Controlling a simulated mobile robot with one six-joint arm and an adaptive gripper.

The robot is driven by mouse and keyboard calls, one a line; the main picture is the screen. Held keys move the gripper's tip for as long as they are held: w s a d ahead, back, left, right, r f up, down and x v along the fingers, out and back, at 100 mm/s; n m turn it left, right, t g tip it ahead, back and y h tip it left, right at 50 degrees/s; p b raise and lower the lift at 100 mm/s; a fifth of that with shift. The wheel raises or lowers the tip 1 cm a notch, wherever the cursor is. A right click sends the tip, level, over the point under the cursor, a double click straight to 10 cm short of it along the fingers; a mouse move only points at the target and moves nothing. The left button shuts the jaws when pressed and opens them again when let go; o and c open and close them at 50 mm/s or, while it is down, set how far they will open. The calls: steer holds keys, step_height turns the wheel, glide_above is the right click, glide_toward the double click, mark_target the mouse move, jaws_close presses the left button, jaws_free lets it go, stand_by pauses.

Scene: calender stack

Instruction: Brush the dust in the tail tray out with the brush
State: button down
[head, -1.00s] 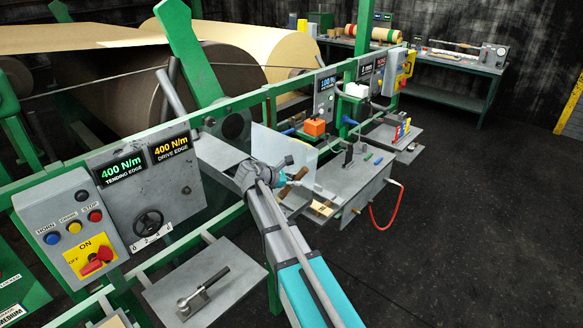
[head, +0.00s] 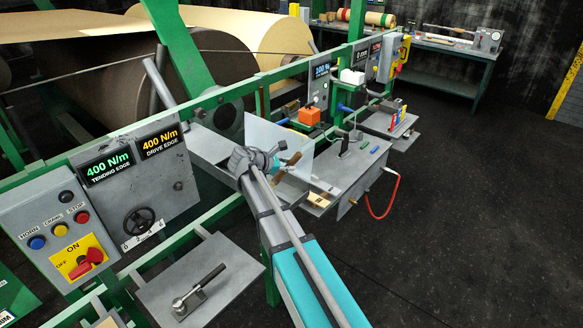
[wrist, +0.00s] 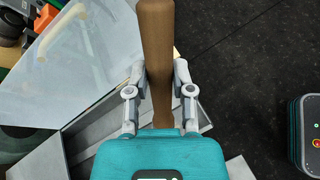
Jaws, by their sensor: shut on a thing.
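My gripper (wrist: 157,85) is shut on the brown wooden handle of the brush (wrist: 156,40), one finger on each side. The handle stands up through the wrist view; the bristles are hidden behind my gripper. In the head view my gripper (head: 272,164) is beside a clear upright sheet (head: 275,135), with the brush handle (head: 291,160) jutting out to the right. A grey tray-like surface (head: 216,146) lies left of the sheet, partly hidden by my arm; I cannot tell for sure that it is the tail tray. No dust can be made out.
The clear sheet (wrist: 75,70) fills the left of the wrist view, close to my gripper. A grey shelf (head: 345,172) with small tools and a red hose (head: 385,208) lies to the right. A lever shelf (head: 200,290) is in front.

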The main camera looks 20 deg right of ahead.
steer(key=shift+d+f, duration=0.5)
steer(key=shift+d, duration=0.1)
steer(key=shift+b, duration=0.3)
